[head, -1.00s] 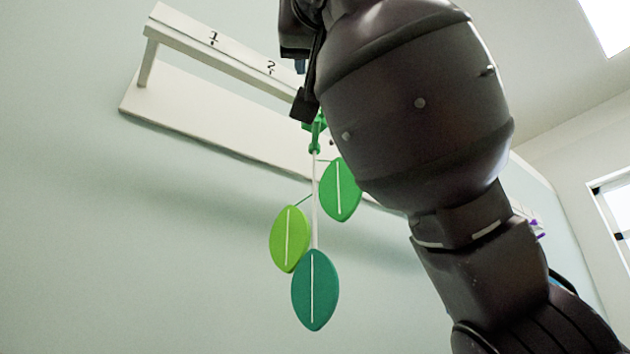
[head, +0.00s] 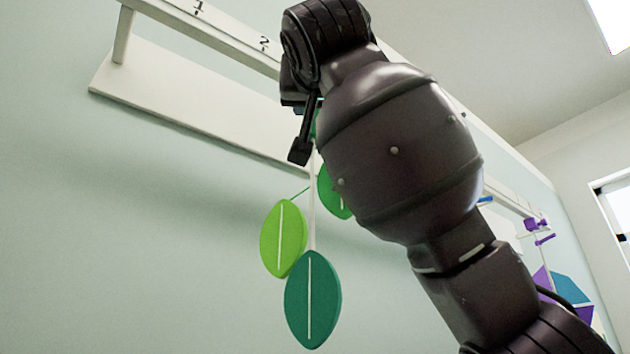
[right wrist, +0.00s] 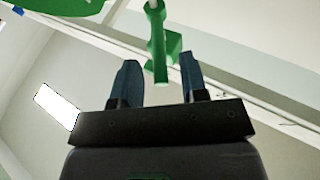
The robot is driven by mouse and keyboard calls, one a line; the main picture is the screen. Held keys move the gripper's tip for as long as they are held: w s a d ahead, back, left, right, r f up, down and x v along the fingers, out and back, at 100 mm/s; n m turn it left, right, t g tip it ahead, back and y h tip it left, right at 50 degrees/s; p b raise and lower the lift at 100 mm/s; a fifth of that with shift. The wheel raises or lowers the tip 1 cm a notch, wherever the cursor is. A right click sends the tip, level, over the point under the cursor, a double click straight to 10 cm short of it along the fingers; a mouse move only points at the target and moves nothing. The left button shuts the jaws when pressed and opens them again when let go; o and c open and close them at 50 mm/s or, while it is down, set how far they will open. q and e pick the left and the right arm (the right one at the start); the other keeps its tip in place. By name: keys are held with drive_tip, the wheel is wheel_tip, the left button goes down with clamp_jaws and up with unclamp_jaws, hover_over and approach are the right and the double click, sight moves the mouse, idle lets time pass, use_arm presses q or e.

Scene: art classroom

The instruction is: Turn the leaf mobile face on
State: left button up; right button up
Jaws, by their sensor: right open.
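The leaf mobile hangs from the wall rail on a thin white rod. In the head view its light green leaf (head: 284,238) and dark teal leaf (head: 312,300) show broad faces with white midribs. A third, mid-green leaf (head: 328,192) is partly hidden behind my right arm. In the right wrist view the mobile's green hanger (right wrist: 158,42) stands between the tips of my right gripper (right wrist: 159,80), with gaps on both sides. The gripper is open. In the head view my arm hides most of the hanger. My left gripper is out of view.
A white rail (head: 215,35) numbered 1 and 2 runs along the wall on a white backboard (head: 170,100). Farther right hang purple pieces (head: 537,223) and a blue and purple shape (head: 572,290). The wall left of the leaves is bare.

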drive_tip(key=shift+p+x, duration=0.35)
drive_tip(key=shift+x, duration=1.05)
drive_tip(key=shift+s, duration=0.1)
clamp_jaws()
